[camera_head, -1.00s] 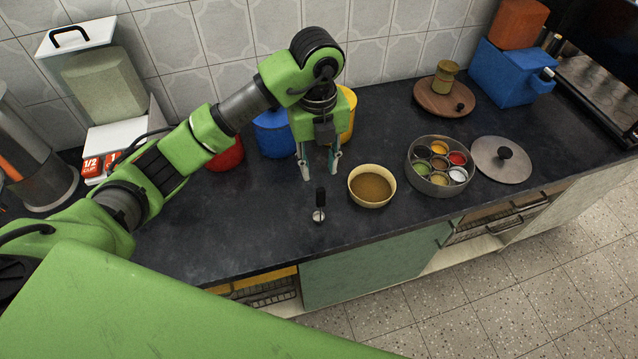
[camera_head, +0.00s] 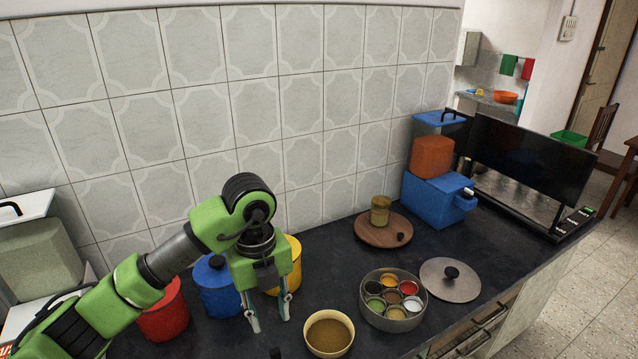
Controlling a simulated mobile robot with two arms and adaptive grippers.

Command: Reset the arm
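My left gripper (camera_head: 269,316) hangs over the dark counter with its fingers pointing down. Its two fingers are apart with nothing between them. The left arm comes in from the lower left and bends down at the wrist. The gripper is in front of the yellow canister (camera_head: 291,262) and left of a cream bowl (camera_head: 329,335) of brown powder. My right gripper is not in view.
A red canister (camera_head: 164,312) and a blue canister (camera_head: 217,287) stand left of the gripper. A round steel spice box (camera_head: 375,320), its lid (camera_head: 450,281) and a wooden board (camera_head: 375,231) lie to the right. A blue box (camera_head: 433,203) stands further back. The tiled wall (camera_head: 285,110) bounds the counter.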

